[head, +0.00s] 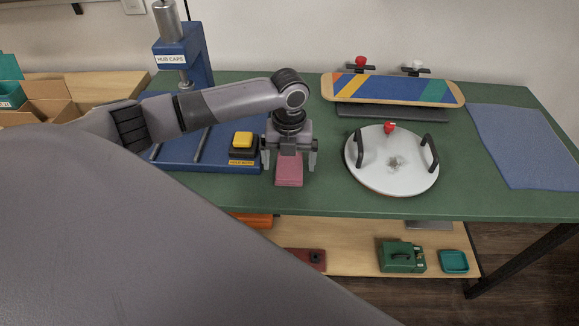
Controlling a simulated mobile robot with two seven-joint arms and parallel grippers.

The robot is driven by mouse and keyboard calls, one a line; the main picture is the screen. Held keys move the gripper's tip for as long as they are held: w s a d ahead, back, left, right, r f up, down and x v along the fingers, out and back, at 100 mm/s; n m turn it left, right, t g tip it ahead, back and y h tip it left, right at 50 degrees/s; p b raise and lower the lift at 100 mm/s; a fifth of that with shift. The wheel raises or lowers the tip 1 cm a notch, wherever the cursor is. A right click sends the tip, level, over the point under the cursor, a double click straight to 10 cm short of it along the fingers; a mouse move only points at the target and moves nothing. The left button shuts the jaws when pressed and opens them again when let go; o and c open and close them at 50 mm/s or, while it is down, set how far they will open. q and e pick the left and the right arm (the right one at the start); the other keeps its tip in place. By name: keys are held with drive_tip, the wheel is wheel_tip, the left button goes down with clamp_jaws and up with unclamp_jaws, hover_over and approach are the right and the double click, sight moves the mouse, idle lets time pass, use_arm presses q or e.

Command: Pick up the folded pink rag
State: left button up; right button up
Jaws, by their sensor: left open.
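The folded pink rag (289,171) lies on the green workbench top, near its front edge and right of the blue press base. My left gripper (289,169) is directly over the rag, pointing down. Its two fingers are apart, one on each side of the rag. The gripper body hides the rag's far part. I cannot tell whether the fingers touch the rag. My right gripper does not show.
A blue press (183,60) with a yellow button (243,139) stands left of the rag. A round white plate (395,178) with black handles is to the right. Behind it is a striped skateboard deck (390,89). A blue mat (525,145) lies far right.

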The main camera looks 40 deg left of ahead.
sight(290, 165)
use_arm(q)
drive_tip(key=shift+f, duration=0.45)
drive_tip(key=c, duration=1.1)
drive_tip(key=shift+r, duration=0.1)
wheel_tip(290, 165, up, 20)
drive_tip(key=shift+f+p, duration=0.1)
drive_tip(key=shift+p, duration=0.55)
drive_tip(key=o, duration=0.4)
drive_tip(key=c, duration=0.3)
drive_tip(key=shift+d, duration=0.1)
drive_tip(key=shift+c, duration=0.2)
